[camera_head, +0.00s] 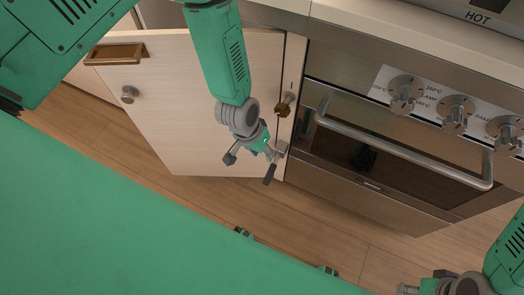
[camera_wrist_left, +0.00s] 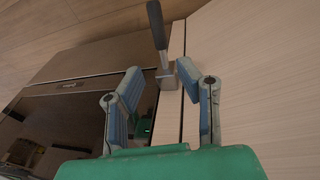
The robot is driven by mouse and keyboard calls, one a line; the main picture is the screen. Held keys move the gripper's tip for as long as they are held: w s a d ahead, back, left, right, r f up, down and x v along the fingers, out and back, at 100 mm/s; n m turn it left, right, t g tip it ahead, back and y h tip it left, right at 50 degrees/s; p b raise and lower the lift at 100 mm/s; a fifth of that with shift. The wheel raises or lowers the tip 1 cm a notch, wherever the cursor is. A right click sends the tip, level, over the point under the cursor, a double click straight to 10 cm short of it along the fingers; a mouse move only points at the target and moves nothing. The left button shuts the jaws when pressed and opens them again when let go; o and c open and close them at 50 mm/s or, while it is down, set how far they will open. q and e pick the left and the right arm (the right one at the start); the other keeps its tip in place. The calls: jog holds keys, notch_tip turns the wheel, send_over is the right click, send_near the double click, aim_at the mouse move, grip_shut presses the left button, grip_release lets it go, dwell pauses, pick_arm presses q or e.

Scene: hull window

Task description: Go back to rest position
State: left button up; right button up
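My left gripper (camera_head: 252,158) hangs in front of the pale cabinet door, near its right edge. In the left wrist view its two blue-grey fingers (camera_wrist_left: 160,70) are spread apart. A small metal block with a dark handle (camera_wrist_left: 168,76) shows just beyond the fingertips, and also beside the gripper in the head view (camera_head: 281,149). I cannot tell whether a finger touches it. Nothing is visibly held. My right gripper (camera_head: 425,287) is at the bottom right edge of the head view, partly cut off, and its opening is unclear.
To the right is an oven (camera_head: 370,155) with a bar handle (camera_head: 400,148) and several control knobs. A counter edge (camera_head: 400,30) runs above the oven. Wooden floor (camera_head: 290,225) lies below.

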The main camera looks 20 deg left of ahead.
dwell(0.4)
pick_arm(q)
jog(key=s+a+r+y+p, duration=0.1)
jog(key=s+a+r, duration=0.3)
jog(key=s, duration=0.6)
jog(key=s+a+r+g+y+p, duration=0.1)
jog(key=s+a+r+p, duration=0.3)
jog(key=s+a, duration=0.3)
jog(key=s, duration=0.2)
jog(key=shift+s+a+r, duration=0.15)
jog(key=shift+s+r, duration=0.15)
jog(key=shift+s, duration=0.05)
jog(key=shift+w, duration=0.15)
